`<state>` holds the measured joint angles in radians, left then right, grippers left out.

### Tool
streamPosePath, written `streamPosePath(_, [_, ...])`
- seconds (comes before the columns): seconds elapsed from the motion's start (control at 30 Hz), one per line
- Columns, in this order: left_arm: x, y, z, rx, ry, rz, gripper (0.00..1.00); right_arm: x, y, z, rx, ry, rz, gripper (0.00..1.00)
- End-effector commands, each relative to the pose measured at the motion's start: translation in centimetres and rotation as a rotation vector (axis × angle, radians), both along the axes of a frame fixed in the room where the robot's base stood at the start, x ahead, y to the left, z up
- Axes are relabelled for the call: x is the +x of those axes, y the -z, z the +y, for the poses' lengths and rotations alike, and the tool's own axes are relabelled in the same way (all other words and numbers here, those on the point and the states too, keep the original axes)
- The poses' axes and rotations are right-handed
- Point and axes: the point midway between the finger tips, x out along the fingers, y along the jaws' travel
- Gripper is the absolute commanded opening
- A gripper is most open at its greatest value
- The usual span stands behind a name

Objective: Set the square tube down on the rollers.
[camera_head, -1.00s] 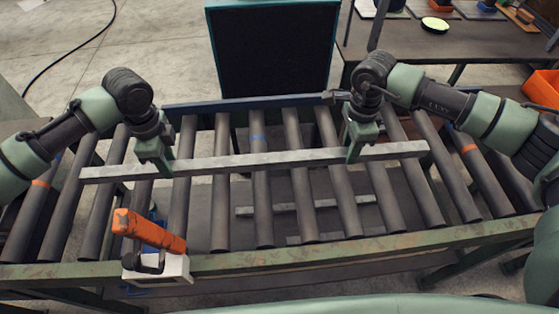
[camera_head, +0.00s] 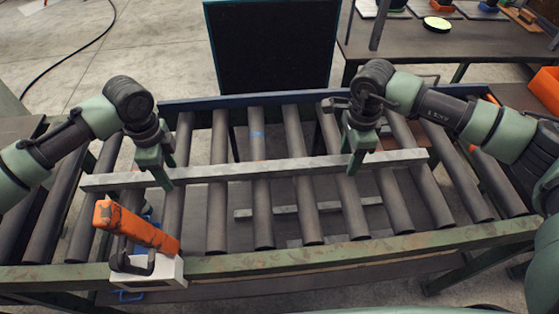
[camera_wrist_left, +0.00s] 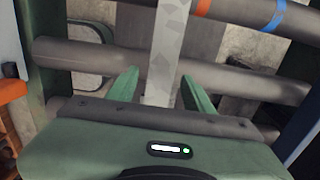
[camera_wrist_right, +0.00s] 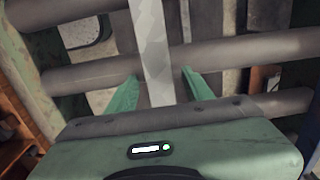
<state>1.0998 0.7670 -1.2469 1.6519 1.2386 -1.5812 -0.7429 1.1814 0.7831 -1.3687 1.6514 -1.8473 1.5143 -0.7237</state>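The long grey square tube (camera_head: 250,171) lies level across the conveyor rollers (camera_head: 260,215); I cannot tell whether it touches them. My left gripper (camera_head: 163,180) is around the tube near its left end, and my right gripper (camera_head: 355,165) is around it towards its right end. In the left wrist view, the tube (camera_wrist_left: 166,50) passes between open fingers, with a gap at least on the left side. In the right wrist view, the tube (camera_wrist_right: 152,50) passes between open fingers with gaps on both sides.
An orange-handled device with a white base (camera_head: 150,270) sits on the front rail (camera_head: 330,250), close to the left arm. Grey bars (camera_head: 275,212) lie below the rollers. A dark panel (camera_head: 270,45) stands behind the conveyor. A workbench (camera_head: 440,45) and orange bin (camera_head: 545,88) are at the back right.

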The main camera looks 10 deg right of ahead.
Motion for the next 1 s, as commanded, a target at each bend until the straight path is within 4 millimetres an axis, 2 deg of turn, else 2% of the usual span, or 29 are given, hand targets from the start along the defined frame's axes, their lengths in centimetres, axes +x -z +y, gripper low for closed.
streamPosePath(0.27, [0.0, -0.1, 0.0, 0.001, 0.0, 0.0, 0.51, 0.0, -0.1, 0.0, -0.001, 0.001, 0.0, 0.51])
streamPosePath(0.37, [0.1, -0.8, 0.0, 0.0, 0.0, -0.002, 0.51, 0.0, -0.1, -0.1, -0.001, 0.001, 0.0, 0.51])
streamPosePath(0.47, [0.1, -2.2, 0.0, 0.0, 0.0, -0.004, 0.51, 0.0, -0.1, -0.1, -0.001, 0.001, 0.0, 0.51])
streamPosePath(0.8, [0.1, -9.3, 0.0, 0.0, 0.0, -0.004, 0.51, 0.0, 0.0, -0.1, -0.001, 0.001, 0.0, 0.51])
streamPosePath(1.0, [0.0, -11.6, 0.0, 0.0, 0.0, -0.002, 0.51, 0.0, -0.1, -0.1, -0.001, 0.001, 0.0, 0.51])
